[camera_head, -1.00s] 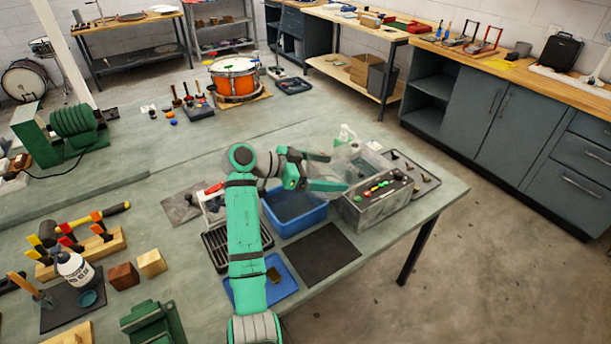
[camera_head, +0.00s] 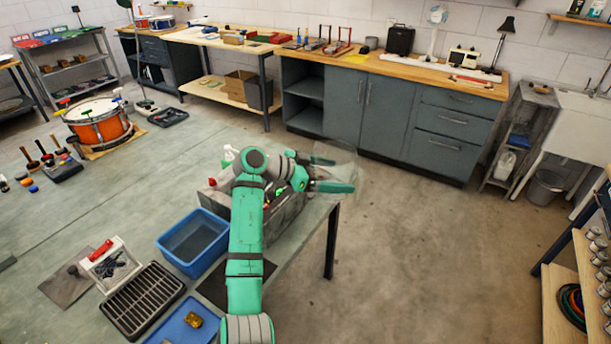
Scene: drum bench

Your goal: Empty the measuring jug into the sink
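The measuring jug (camera_head: 343,158) is clear and hard to make out. It is held between the teal fingers of my gripper (camera_head: 338,174), above and beyond the right end of the bench. It looks roughly upright; I cannot tell what is in it. The sink (camera_head: 583,125) appears to be the white basin on legs against the wall at the far right, with a tap above it. My gripper is well away from it, across open floor.
A grey tool box (camera_head: 290,208) stands on the bench under my arm, beside a blue bin (camera_head: 193,243). Grey cabinets (camera_head: 400,115) line the back wall. A shelf rack (camera_head: 575,280) stands at the right edge and a bucket (camera_head: 546,187) near the sink. The floor between is clear.

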